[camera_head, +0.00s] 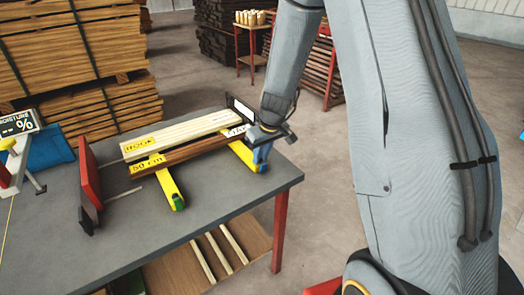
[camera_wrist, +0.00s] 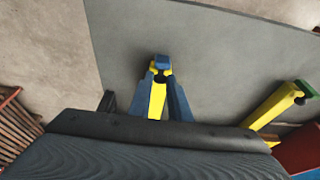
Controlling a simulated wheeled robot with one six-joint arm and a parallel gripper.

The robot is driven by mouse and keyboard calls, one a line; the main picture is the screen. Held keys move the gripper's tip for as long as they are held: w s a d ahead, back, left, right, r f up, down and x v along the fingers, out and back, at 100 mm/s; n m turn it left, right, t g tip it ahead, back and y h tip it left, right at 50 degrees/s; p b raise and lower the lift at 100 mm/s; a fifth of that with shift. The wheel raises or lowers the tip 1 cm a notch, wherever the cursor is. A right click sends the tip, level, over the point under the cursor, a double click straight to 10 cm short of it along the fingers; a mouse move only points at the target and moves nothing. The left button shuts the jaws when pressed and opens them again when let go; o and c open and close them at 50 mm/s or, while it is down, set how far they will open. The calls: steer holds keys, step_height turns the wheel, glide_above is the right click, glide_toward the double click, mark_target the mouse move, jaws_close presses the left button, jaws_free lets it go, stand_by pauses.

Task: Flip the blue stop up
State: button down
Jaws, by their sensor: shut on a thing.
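The blue stop (camera_wrist: 161,62) sits at the near end of a yellow support arm (camera_wrist: 157,98) in the wrist view. My gripper (camera_wrist: 161,74) reaches down to that end, with its blue fingers on both sides, shut on the blue stop. In the head view my gripper (camera_head: 262,158) is at the right end of the bench, at the tip of the right yellow arm (camera_head: 242,154). It hides most of the stop there, and I cannot tell the stop's exact tilt.
A second yellow arm (camera_head: 170,186) with a green stop (camera_head: 179,203) lies to the left. Boards (camera_head: 185,135) rest across both arms, beside a red upright plate (camera_head: 88,180). The grey bench top (camera_head: 225,195) is clear in front. Stacked timber (camera_head: 75,50) stands behind.

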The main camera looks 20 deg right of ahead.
steer(key=shift+w+a+r+g+p, duration=0.25)
steer(key=shift+w+g+p, duration=0.2)
steer(key=shift+p, duration=2.75)
steer(key=shift+w+p, duration=0.15)
steer(key=shift+p, duration=0.8)
steer(key=shift+w+a+f+g+h+p, duration=0.25)
steer(key=shift+g+p, duration=0.3)
steer(key=shift+p, duration=0.3)
steer(key=shift+w+f+h+b, duration=0.15)
steer(key=shift+f+h+b, duration=0.1)
steer(key=shift+b, duration=0.05)
steer(key=shift+f+g+b, duration=0.1)
steer(key=shift+g+b, duration=0.4)
steer(key=shift+g, duration=0.1)
steer(key=c, duration=1.7)
jaws_free()
steer(key=shift+o, duration=0.2)
steer(key=shift+d, duration=0.15)
